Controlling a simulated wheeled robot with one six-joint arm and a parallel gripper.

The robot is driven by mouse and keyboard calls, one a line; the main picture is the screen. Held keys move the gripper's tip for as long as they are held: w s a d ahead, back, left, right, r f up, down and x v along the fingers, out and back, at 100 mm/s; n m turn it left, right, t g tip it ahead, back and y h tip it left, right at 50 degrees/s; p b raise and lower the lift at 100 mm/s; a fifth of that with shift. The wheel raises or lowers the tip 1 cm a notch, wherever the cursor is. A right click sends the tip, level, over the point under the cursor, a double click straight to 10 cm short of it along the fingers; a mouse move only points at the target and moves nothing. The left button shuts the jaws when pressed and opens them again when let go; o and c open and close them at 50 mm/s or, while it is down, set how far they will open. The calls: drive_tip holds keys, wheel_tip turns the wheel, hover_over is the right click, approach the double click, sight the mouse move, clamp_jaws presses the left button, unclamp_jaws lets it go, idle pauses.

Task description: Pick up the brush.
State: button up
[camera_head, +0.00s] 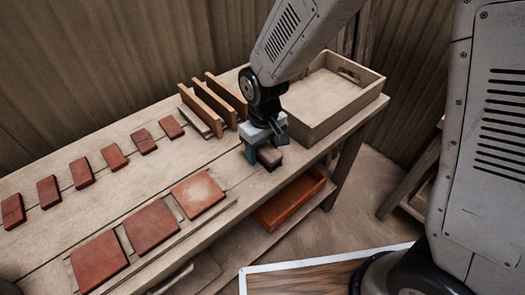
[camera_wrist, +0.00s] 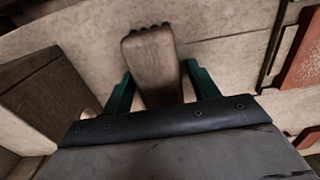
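The brush (camera_wrist: 151,62) shows in the wrist view as a worn brown-grey block with a row of dark tufts or knobs at its far end. In the head view a small brown block below my gripper, likely the brush (camera_head: 269,158), sits near the front edge of the bench. My gripper (camera_head: 265,147) is over it. In the wrist view my gripper (camera_wrist: 159,72) has its green fingers on either side of the brush, spread apart, with a narrow gap visible on the left. The near part of the brush is hidden behind the gripper body.
The wooden bench (camera_head: 120,135) holds an open wooden tray (camera_head: 330,99) at right and upright boards (camera_head: 208,106) behind my gripper. Several small red tiles (camera_head: 81,173) and larger tiles (camera_head: 152,227) lie at left. An orange-red drawer or box (camera_head: 290,199) is below.

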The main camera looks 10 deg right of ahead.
drive_tip(key=c, duration=0.9)
drive_tip(key=shift+r, duration=0.1)
